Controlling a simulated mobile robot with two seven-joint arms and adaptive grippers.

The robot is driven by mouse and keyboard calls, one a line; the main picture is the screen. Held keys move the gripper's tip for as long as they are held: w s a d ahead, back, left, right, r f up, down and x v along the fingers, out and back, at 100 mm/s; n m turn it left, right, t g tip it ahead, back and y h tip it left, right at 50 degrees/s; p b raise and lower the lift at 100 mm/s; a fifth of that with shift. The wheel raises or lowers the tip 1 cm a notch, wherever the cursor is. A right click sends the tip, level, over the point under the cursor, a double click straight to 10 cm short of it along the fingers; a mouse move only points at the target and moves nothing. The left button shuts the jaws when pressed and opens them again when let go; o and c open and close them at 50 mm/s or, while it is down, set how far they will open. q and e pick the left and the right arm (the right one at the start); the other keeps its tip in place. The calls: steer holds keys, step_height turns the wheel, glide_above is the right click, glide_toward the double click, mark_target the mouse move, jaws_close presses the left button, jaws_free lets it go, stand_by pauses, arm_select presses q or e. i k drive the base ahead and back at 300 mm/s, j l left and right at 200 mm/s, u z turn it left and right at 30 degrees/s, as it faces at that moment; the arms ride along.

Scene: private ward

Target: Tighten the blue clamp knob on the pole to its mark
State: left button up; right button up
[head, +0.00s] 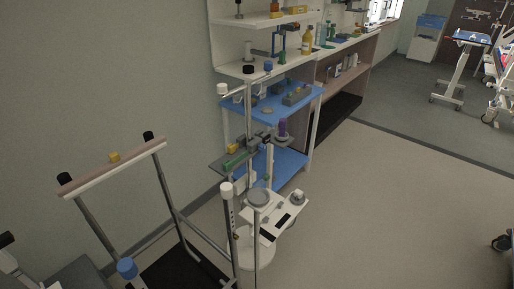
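A blue knob (127,268) sits at the top of a post at the lower left. A second, smaller blue knob (268,66) shows at the top of a stand with a thin grey pole (249,105) near the blue shelves. I cannot tell which of these is the clamp knob, and no mark can be made out at this size. A black knob (248,70) is beside the smaller blue one. Neither of my grippers shows in the head view.
A blue shelf cart (313,94) and wall shelving (345,47) are behind the stand. The floor (390,210) at the right is largely clear.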

mark_target(262, 148)
steer(key=i+l, duration=0.25)
steer(key=l, duration=0.2)
steer(key=i+l, duration=0.55)
steer(key=l, duration=0.3)
steer(key=i+l, duration=0.25)
steer(key=l, duration=0.2)
steer(key=i+l, duration=0.3)
steer(key=l, duration=0.15)
steer(key=i+l, duration=0.25)
steer(key=l, duration=0.15)
steer(key=i+l+u, duration=0.1)
steer(key=l, duration=0.2)
steer(key=i+l, duration=0.2)
steer(key=i+l+u, duration=0.15)
steer(key=l, duration=0.25)
